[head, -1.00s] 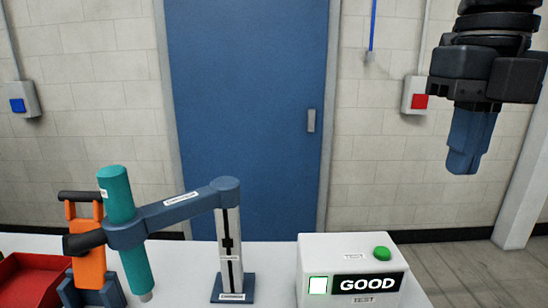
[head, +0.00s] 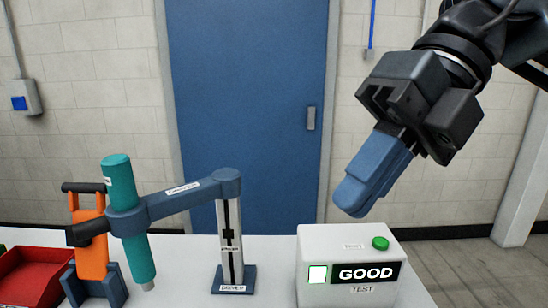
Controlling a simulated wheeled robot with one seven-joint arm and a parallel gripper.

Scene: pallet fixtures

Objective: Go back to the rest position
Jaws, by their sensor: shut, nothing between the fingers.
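My gripper (head: 352,205) is in the upper right of the head view, tilted with its blue fingers pointing down and to the left. The fingers are together with nothing between them. It hangs in the air above the test box (head: 345,250), apart from it as far as the picture shows. The box is white, with a green button (head: 381,243), a lit square and a display reading GOOD.
A teal driver (head: 138,255) hangs on a blue arm from a post (head: 230,240) on the white table (head: 190,260). An orange tool (head: 90,245) sits in a blue stand. A red tray (head: 35,275) is at far left. A blue door (head: 245,100) stands behind.

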